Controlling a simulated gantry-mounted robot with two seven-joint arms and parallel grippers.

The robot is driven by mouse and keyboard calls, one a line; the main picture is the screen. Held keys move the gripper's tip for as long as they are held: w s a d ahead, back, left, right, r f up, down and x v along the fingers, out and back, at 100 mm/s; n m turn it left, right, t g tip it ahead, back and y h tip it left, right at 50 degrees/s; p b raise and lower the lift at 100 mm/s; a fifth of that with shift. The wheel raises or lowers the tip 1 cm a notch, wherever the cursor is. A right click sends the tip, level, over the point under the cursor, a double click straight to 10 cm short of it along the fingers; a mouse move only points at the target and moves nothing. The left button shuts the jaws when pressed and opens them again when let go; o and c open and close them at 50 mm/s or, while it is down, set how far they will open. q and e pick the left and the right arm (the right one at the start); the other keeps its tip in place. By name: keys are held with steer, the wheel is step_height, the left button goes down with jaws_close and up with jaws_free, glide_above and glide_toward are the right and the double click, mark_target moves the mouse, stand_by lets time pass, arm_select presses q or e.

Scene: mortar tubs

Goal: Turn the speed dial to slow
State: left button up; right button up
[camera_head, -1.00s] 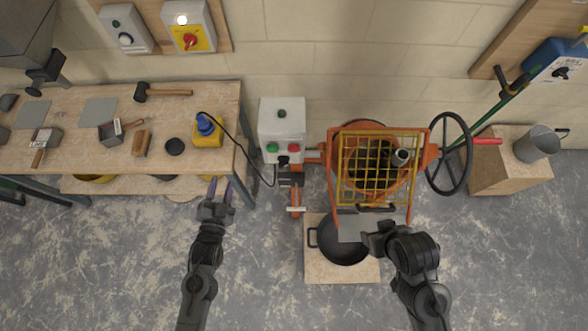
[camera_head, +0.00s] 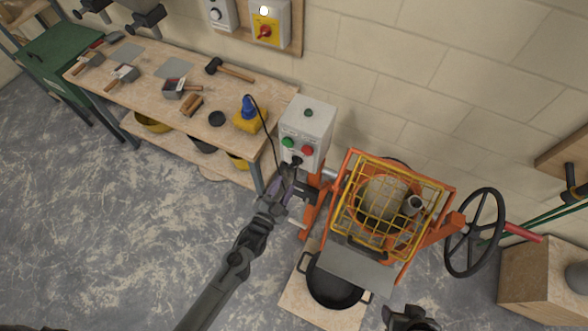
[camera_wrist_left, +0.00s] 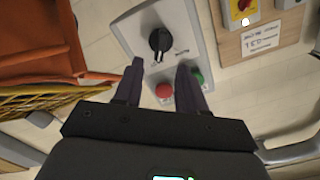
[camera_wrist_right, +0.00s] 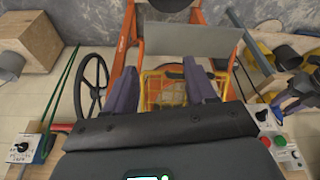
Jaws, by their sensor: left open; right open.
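The black dial (camera_head: 297,160) is low on the front of the pale grey control box (camera_head: 316,122), below a green and a red button. In the left wrist view the dial (camera_wrist_left: 159,41) shows clearly, its narrow grip pointing down the picture; the small lettering around it is unreadable. My left gripper (camera_head: 291,181) is open just in front of the dial. In the left wrist view its fingertips (camera_wrist_left: 160,68) are spread just below the dial, apart from it. My right gripper (camera_wrist_right: 161,75) is open and empty; in the head view only part of its arm shows at the bottom edge.
The orange mixer with its yellow grid guard (camera_head: 389,210) stands right beside the control box. A black pan (camera_head: 333,286) sits below it. The workbench (camera_head: 150,101) with tools is to the left. A cable hangs beside the box. Open floor lies at lower left.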

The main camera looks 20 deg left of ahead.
mark_target(294, 167)
arm_select(q)
steer(key=w, duration=0.7)
steer(key=shift+w+d, duration=0.3)
steer(key=shift+w, duration=0.05)
jaws_close()
